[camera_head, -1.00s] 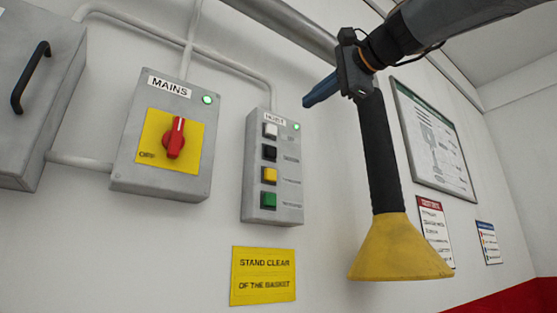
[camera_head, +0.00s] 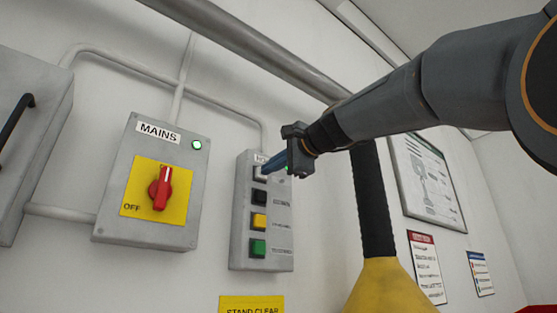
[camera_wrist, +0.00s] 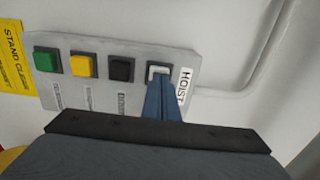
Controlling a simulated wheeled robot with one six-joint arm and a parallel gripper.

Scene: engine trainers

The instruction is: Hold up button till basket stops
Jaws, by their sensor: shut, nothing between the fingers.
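The grey hoist box (camera_head: 243,226) is on the wall, with a column of white, black, yellow and green buttons. The white button (camera_head: 260,173) is at the top, just under the HOIST label; it also shows in the wrist view (camera_wrist: 158,71). My gripper (camera_head: 268,172) is shut and empty, its blue fingertips at the white button and partly covering it. In the wrist view the fingertips (camera_wrist: 163,80) overlap the white button's lower part. I cannot tell whether the button is pressed in. The labels beside the buttons are too small to read. The basket is not in view.
Left of the hoist box is the MAINS box (camera_head: 110,215) with a red switch (camera_head: 160,188) and a lit green lamp. A yellow funnel (camera_head: 388,290) on a black hose hangs to the right. A grey pipe (camera_head: 260,48) crosses above.

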